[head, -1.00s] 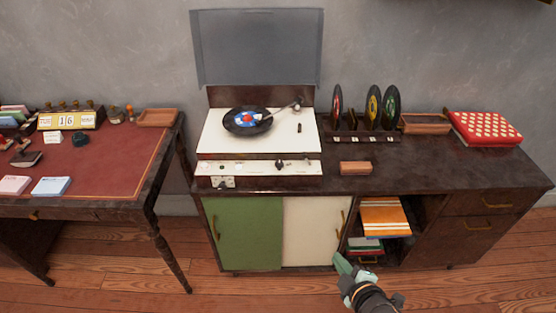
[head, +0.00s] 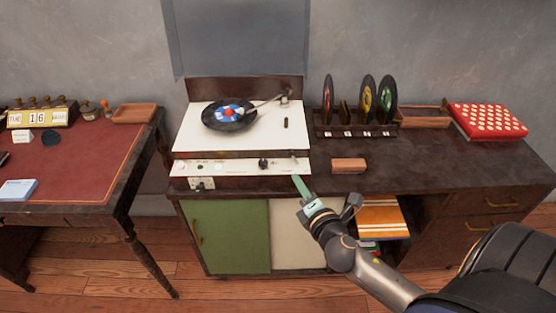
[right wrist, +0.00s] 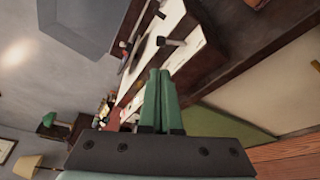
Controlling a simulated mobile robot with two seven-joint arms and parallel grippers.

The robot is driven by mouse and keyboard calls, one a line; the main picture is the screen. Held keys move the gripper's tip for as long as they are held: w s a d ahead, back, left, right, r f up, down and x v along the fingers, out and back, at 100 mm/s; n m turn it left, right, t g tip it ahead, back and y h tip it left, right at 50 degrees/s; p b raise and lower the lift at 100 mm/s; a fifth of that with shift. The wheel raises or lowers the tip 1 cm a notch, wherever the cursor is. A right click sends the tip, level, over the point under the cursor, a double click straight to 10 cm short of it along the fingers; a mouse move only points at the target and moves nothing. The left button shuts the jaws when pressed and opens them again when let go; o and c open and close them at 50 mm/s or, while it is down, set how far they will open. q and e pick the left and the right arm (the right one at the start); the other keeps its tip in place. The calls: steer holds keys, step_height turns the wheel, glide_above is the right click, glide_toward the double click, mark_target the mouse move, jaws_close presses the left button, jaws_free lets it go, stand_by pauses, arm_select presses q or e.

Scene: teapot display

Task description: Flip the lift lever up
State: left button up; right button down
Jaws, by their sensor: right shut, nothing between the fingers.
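The record player (head: 186,139) has a white deck, a raised grey lid and a dark record with a blue, white and red label (head: 229,113). Its tonearm (head: 268,103) reaches toward the record. A small upright black piece (head: 286,123) stands on the deck's right side; I cannot tell whether it is the lift lever. The front strip carries a dark knob (head: 263,163) and a small control near its right end. My right gripper (head: 300,184), with green fingers, is shut and empty, just in front of the strip's right end. Its fingers also show in the right wrist view (right wrist: 158,88). My left gripper is out of view.
A wooden block (head: 348,165) lies on the cabinet top (head: 430,173), right of the player. Behind it stands a rack of records (head: 355,131). A red dotted box (head: 487,121) sits at the far right. A red-topped desk (head: 75,165) is at the left.

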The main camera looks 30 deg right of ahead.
mark_target(294, 157)
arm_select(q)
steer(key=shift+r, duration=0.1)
arm_select(e)
steer(key=x, duration=1)
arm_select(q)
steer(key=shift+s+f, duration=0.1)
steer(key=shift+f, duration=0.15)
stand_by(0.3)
arm_select(e)
steer(key=shift+d+b, duration=0.1)
steer(key=shift+b, duration=0.35)
steer(key=shift+s+r+m, duration=0.1)
steer(key=shift+s+m, duration=0.05)
steer(key=shift+m, duration=0.15)
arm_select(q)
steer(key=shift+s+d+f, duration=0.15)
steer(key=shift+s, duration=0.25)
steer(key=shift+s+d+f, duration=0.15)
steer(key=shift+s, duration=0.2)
